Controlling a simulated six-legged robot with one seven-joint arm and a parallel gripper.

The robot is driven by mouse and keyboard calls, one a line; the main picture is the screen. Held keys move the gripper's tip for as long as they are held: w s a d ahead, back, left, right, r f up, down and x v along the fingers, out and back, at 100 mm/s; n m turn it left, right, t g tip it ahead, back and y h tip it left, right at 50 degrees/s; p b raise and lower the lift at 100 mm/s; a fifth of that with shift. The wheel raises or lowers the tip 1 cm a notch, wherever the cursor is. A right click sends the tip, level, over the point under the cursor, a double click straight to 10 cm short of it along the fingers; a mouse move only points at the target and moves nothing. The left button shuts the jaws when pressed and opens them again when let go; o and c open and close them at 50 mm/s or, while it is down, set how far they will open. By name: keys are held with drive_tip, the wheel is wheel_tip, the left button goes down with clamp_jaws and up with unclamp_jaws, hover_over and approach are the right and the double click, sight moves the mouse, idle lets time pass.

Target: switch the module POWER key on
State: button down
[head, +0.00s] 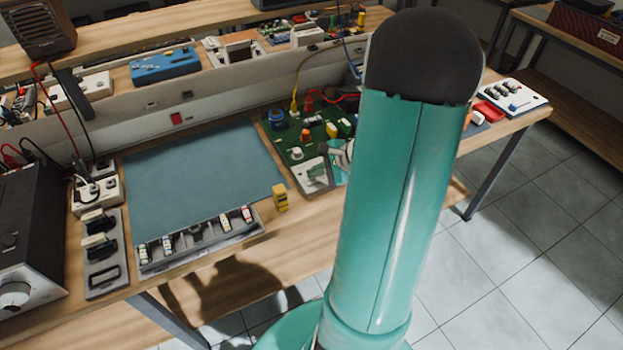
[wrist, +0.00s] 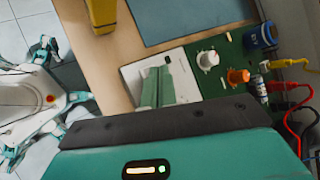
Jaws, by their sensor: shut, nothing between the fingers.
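The module is a green board (head: 318,128) on the bench, with a white panel (head: 311,174) at its near edge. In the wrist view the white panel (wrist: 133,76) lies under my gripper (wrist: 164,72), whose teal fingers are together and empty. A small dark piece (wrist: 167,59) shows at the fingertips; it may be the POWER key, but its position cannot be read. I cannot tell if the fingers touch the panel. In the head view my arm hides part of the board and most of the gripper.
An orange knob (wrist: 238,76), a white knob (wrist: 208,60) and a blue cylinder (wrist: 261,36) stand on the board. Yellow and red cables rise from it. A yellow block (head: 280,198) stands near the bench's front edge. The blue-grey mat (head: 203,170) is clear.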

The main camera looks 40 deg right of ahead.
sight(316, 181)
drive_tip(key=shift+f, duration=0.2)
idle(0.5)
drive_tip(key=shift+f, duration=0.3)
drive_tip(key=shift+r, duration=0.5)
drive_tip(key=shift+r, duration=0.1)
drive_tip(key=shift+r, duration=2.9)
